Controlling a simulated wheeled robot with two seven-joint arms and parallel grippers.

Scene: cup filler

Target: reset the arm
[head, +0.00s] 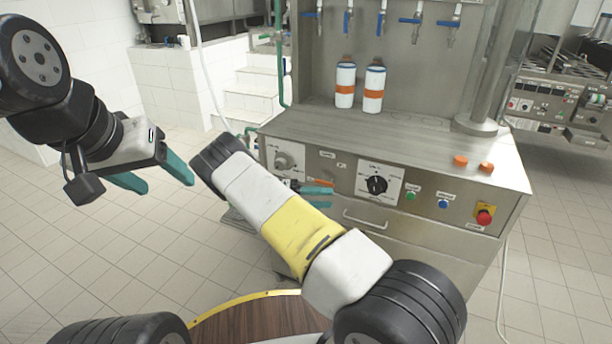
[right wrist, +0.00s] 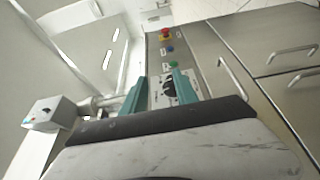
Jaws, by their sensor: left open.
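My left gripper (head: 160,180) is open and empty, with teal fingers spread, in the air at the left of the head view. My right arm crosses the middle of the head view and hides much of its own hand. The teal fingertips of my right gripper (head: 320,192) show beyond it, in front of the machine's panel and left of the black dial (head: 376,185). In the right wrist view, the right gripper's fingers (right wrist: 160,88) are apart, with the dial (right wrist: 169,90) seen between them. I see nothing held, and contact with the dial cannot be told.
Two white bottles (head: 345,85) (head: 374,90) with orange bands stand on the steel machine (head: 420,135) under blue-handled taps. Two orange caps (head: 460,161) (head: 486,167) lie at its right. A red stop button (head: 484,217) is on the front. Tiled floor (head: 140,240) is clear at left.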

